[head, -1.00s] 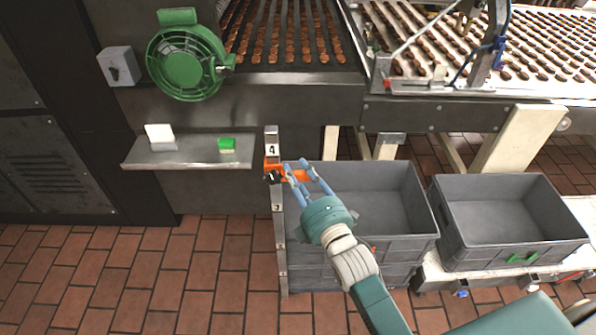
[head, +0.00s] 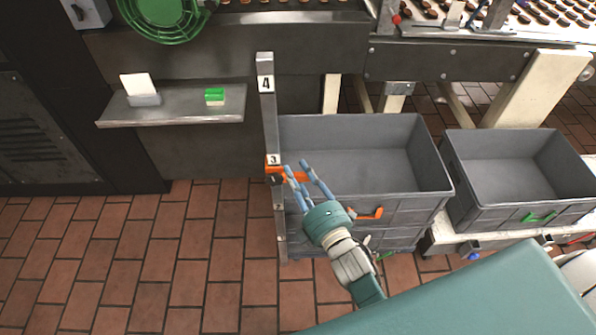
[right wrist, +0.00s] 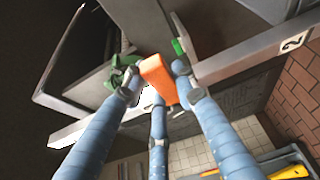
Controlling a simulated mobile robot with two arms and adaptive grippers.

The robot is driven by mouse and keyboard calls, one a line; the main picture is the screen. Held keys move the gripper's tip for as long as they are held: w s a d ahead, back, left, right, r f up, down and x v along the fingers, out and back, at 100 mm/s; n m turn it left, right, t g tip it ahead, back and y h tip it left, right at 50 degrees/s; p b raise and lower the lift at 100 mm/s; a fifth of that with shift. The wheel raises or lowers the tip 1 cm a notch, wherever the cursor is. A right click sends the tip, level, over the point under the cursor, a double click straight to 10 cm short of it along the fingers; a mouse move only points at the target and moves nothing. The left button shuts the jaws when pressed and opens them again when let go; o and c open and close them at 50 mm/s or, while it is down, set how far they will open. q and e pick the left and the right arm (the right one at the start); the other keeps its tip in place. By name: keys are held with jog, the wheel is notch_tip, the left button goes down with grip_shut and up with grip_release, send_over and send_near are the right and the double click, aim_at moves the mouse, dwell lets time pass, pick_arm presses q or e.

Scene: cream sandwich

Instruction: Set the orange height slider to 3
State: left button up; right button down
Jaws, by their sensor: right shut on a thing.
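The orange height slider (head: 275,172) sits on an upright metal post (head: 269,120). The label 3 (head: 273,160) shows at the slider's upper edge, and the label 4 (head: 265,83) is well above it. My right gripper (head: 302,171) is shut on the slider's orange handle from the right. In the right wrist view the orange handle (right wrist: 158,80) is between the blue fingers, and a label 2 (right wrist: 292,42) shows on the post. The slider's exact alignment with the 3 is hard to tell. My left gripper is not in view.
A grey crate (head: 428,165) stands just behind and right of my right gripper, stacked on another. A second grey crate (head: 575,190) stands further right. A metal shelf (head: 170,117) with a white card holder and a green-topped block is at left. Open brick floor lies in front.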

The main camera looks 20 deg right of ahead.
jog(key=c, duration=1.8)
grip_release()
jog(key=shift+o, duration=0.9)
jog(key=shift+s+f, duration=0.1)
jog(key=shift+s, duration=0.2)
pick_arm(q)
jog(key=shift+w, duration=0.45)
pick_arm(e)
jog(key=s+d, duration=0.1)
jog(key=s, duration=1)
jog(key=shift+s+d, duration=0.2)
